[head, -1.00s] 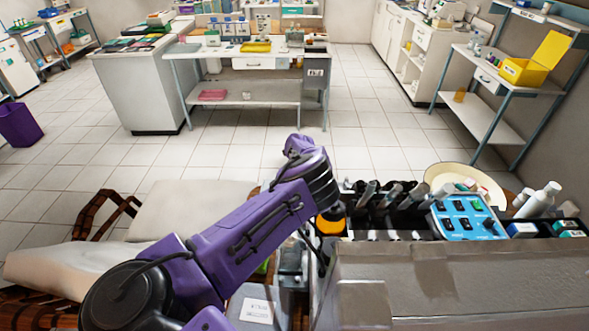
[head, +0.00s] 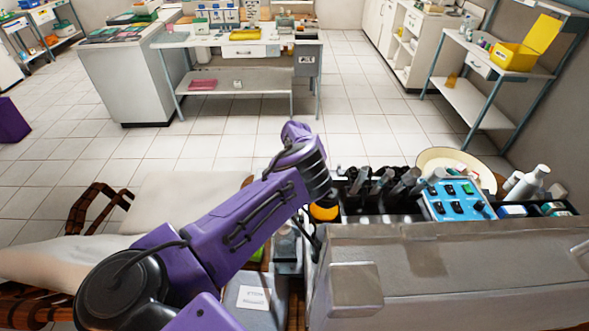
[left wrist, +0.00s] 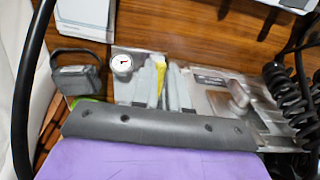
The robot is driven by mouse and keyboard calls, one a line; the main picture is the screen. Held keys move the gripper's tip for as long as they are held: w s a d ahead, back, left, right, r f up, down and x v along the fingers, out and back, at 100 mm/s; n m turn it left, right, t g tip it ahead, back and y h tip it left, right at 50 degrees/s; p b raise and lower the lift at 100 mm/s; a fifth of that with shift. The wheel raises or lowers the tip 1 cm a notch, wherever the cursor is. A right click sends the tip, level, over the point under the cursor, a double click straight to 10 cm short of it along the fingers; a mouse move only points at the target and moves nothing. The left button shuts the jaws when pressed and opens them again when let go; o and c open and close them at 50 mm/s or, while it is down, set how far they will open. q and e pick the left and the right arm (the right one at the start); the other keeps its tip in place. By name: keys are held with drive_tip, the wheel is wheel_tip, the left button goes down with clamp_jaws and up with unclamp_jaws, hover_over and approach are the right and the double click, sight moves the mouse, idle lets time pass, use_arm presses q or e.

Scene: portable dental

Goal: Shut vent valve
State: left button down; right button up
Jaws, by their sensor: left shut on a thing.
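My left arm reaches across the head view to the left side of the grey portable dental unit (head: 450,265). Its fingertips are hidden there behind my wrist. In the left wrist view my left gripper (left wrist: 160,88) has its grey fingers close together around a thin yellow piece (left wrist: 161,72), apparently the vent valve's handle. The valve's body is mostly hidden by the fingers. A round white pressure gauge (left wrist: 121,63) is just left of the fingers. My right gripper is in neither view.
A blue control panel (head: 459,201) and several dark handpieces stand along the unit's back edge. Black coiled hoses (left wrist: 285,95) hang right of my gripper. A grey-handled box (left wrist: 77,72) is to its left. A pale padded chair (head: 185,205) lies left of my arm.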

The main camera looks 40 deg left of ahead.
use_arm(q)
drive_tip(key=shift+s+d+f, duration=0.1)
drive_tip(key=shift+d+f, duration=0.1)
drive_tip(key=shift+f, duration=0.05)
drive_tip(key=c, duration=1.1)
unclamp_jaws()
drive_tip(key=shift+r, duration=0.1)
drive_tip(key=shift+c, duration=0.2)
drive_tip(key=shift+r, duration=0.1)
drive_tip(key=shift+r, duration=0.1)
drive_tip(key=shift+a+r, duration=0.1)
drive_tip(key=shift+r, duration=0.2)
wheel_tip(320, 180, up, 10)
drive_tip(key=b, duration=0.2)
drive_tip(key=shift+f, duration=0.15)
